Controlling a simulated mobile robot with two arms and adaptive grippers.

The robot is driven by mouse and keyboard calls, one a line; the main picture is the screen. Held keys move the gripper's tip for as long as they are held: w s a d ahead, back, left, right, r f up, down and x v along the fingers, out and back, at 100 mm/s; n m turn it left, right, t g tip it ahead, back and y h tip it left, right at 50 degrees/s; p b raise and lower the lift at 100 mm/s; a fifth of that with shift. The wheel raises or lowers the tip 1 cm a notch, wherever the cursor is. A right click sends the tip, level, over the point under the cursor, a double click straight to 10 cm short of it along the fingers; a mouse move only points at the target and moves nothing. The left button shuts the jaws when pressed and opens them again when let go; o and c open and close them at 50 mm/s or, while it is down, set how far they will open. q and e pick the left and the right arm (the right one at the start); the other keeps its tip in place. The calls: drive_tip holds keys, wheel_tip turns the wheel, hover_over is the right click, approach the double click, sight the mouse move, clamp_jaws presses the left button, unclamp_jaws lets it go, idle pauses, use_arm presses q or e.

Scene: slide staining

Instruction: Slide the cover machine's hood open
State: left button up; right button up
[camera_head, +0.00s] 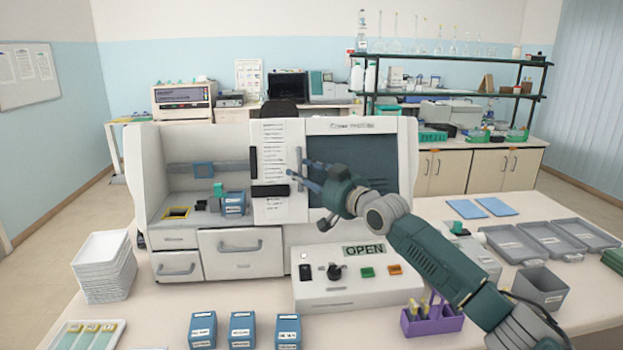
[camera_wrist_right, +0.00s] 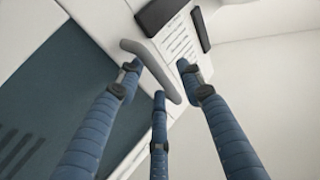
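The cover machine (camera_head: 355,126) is a large white cabinet in the middle of the bench. Its left bay is open. A hood section with a dark window (camera_head: 350,152) covers the right side, beside a white panel with printed text (camera_head: 275,206). A grey upright bar handle (camera_head: 299,161) stands by the window's left edge, and it also shows in the right wrist view (camera_wrist_right: 148,68). My right gripper (camera_head: 302,174) is at this handle, its fingers on both sides of it. A gap shows between handle and one finger (camera_wrist_right: 188,72). My left gripper is out of view.
Blue boxes (camera_head: 235,203) stand in the open bay and along the bench's front (camera_head: 242,331). A control box (camera_head: 347,288) reading OPEN sits below my right arm. A purple rack (camera_head: 433,321) and grey trays (camera_head: 525,242) are to the right, stacked white trays (camera_head: 104,268) to the left.

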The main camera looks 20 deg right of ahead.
drive_tip(key=v, duration=1.1)
drive_tip(key=shift+s, duration=0.35)
drive_tip(key=shift+d, duration=0.15)
